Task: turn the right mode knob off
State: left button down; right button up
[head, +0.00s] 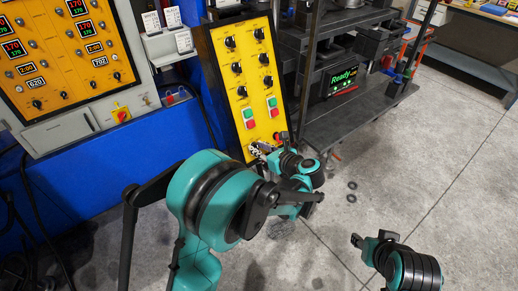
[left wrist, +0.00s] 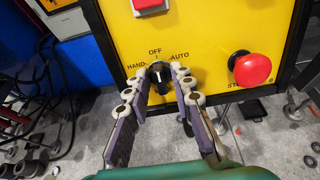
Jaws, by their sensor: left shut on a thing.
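A black mode knob (left wrist: 161,76) sits low on the yellow panel (left wrist: 215,30), with HAND at its left, OFF above it and AUTO at its right. My left gripper (left wrist: 160,82) has its two fingers on either side of the knob and is shut on it. I cannot tell clearly which mark the knob points to. In the head view my left gripper (head: 259,149) is at the bottom of the yellow panel (head: 255,85), and the knob is hidden there.
A red mushroom stop button (left wrist: 251,69) is right of the knob. A red button (left wrist: 148,5) is above. More black knobs (head: 238,91) and green and red buttons are higher on the panel. A black machine shelf (head: 350,115) with a "Ready" screen (head: 343,80) stands at the right.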

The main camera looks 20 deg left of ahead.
pick_arm(q)
jog(key=c, duration=1.6)
grip_release()
jog(key=v, duration=1.2)
